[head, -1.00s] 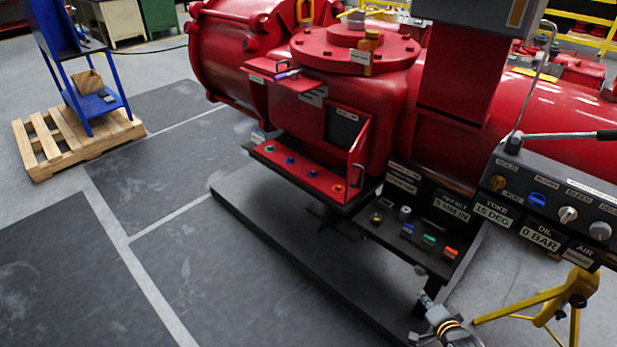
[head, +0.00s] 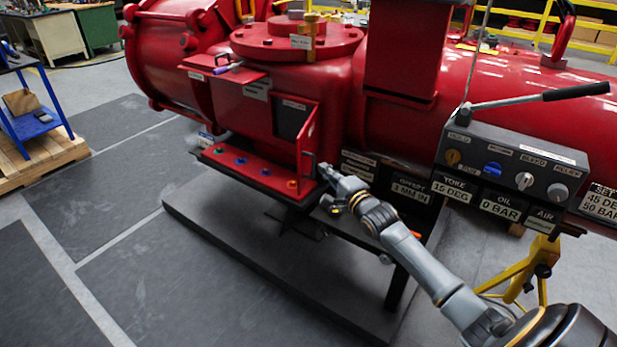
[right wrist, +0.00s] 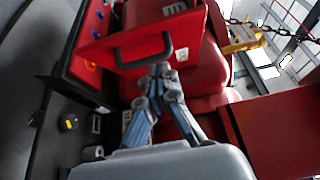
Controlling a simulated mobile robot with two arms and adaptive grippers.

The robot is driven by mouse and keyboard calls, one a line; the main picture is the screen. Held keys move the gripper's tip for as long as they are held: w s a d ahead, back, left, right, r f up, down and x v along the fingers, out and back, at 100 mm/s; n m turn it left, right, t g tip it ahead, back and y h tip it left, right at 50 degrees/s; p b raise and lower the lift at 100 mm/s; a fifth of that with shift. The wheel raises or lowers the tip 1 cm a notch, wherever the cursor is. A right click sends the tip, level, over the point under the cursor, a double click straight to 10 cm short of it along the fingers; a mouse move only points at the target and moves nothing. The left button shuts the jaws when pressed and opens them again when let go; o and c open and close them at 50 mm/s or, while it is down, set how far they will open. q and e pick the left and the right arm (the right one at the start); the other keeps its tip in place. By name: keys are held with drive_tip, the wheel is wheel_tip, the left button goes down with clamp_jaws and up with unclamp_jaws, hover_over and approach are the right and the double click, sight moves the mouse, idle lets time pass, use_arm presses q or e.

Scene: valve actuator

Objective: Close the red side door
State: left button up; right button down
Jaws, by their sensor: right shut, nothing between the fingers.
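The red side door (head: 307,128) stands open, swung out from the right side of a dark opening (head: 288,121) in the red valve body. Its bar handle (head: 311,145) also shows in the right wrist view as a dark grey bar (right wrist: 118,57) on the red panel (right wrist: 92,48). My right gripper (head: 325,168) is at the door's lower right, close to the handle. In the right wrist view its fingers (right wrist: 160,72) are shut and empty, with tips at the handle's near end; contact cannot be told. My left gripper is not in view.
A red shelf with coloured buttons (head: 228,166) lies below the door. A control box with knobs and a long lever (head: 510,175) stands to the right, above a yellow stand (head: 520,275). A wooden pallet (head: 50,160) is at far left. The dark floor mats (head: 180,300) are clear.

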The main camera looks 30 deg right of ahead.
sight(302, 158)
drive_tip(key=w, duration=0.1)
drive_tip(key=w+a+b, duration=0.1)
drive_tip(key=w, duration=0.1)
drive_tip(key=w+a+b, duration=0.1)
drive_tip(key=shift+w+a, duration=0.2)
drive_tip(key=shift+a, duration=0.05)
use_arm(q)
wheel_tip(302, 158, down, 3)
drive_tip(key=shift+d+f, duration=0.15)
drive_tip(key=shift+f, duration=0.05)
use_arm(e)
drive_tip(key=shift+w, duration=0.1)
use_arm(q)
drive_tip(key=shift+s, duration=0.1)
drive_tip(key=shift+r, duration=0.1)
use_arm(e)
drive_tip(key=shift+a, duration=0.1)
